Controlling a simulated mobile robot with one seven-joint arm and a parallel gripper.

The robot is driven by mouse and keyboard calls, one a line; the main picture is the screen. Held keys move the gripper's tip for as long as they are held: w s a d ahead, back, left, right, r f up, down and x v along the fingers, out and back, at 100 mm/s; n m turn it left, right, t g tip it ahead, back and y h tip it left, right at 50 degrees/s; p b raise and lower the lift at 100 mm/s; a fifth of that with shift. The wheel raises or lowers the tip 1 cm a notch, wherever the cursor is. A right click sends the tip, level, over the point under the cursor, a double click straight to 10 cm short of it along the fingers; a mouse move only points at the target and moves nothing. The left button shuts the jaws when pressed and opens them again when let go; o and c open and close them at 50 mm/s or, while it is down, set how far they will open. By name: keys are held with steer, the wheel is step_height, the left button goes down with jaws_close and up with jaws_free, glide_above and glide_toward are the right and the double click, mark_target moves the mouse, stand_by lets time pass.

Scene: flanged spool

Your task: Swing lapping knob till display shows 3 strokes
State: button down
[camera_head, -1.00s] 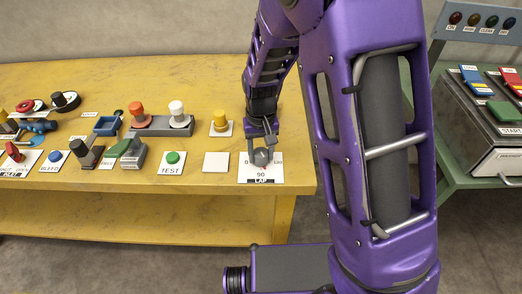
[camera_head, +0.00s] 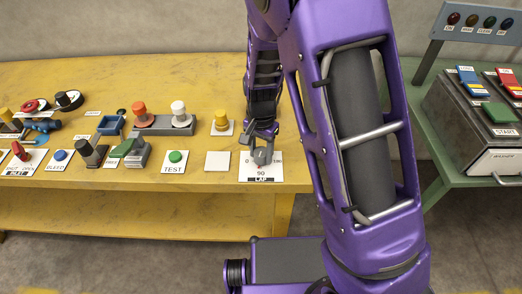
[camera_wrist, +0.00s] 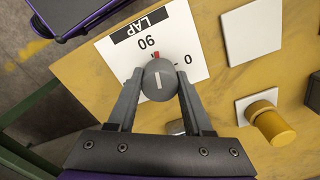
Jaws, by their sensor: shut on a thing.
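The lapping knob (camera_wrist: 158,82) is a round grey knob with a short white line on top. It stands on a white plate (camera_wrist: 187,42) marked LAP, with 0 and 90 readable, at the bench's front right corner. A small red mark (camera_wrist: 155,55) shows at the knob's edge toward the 90. My gripper (camera_wrist: 158,90) is shut on the knob, one finger on each side. In the head view the knob (camera_head: 263,156) is partly covered by the fingers. A blank white square (camera_head: 217,161) lies left of the plate; I see no stroke figure on it.
A yellow knob (camera_head: 221,121) on a white base stands close behind and left of my gripper. A green TEST button (camera_head: 176,156) and several other controls fill the bench further left. A green table (camera_head: 452,170) with a control box stands at right.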

mark_target(261, 151)
stand_by(0.5)
steer(key=shift+c, duration=1.5)
jaws_free()
steer(key=shift+r, duration=0.1)
step_height(261, 151, up, 17)
steer(key=p, duration=0.2)
steer(key=shift+r, duration=0.15)
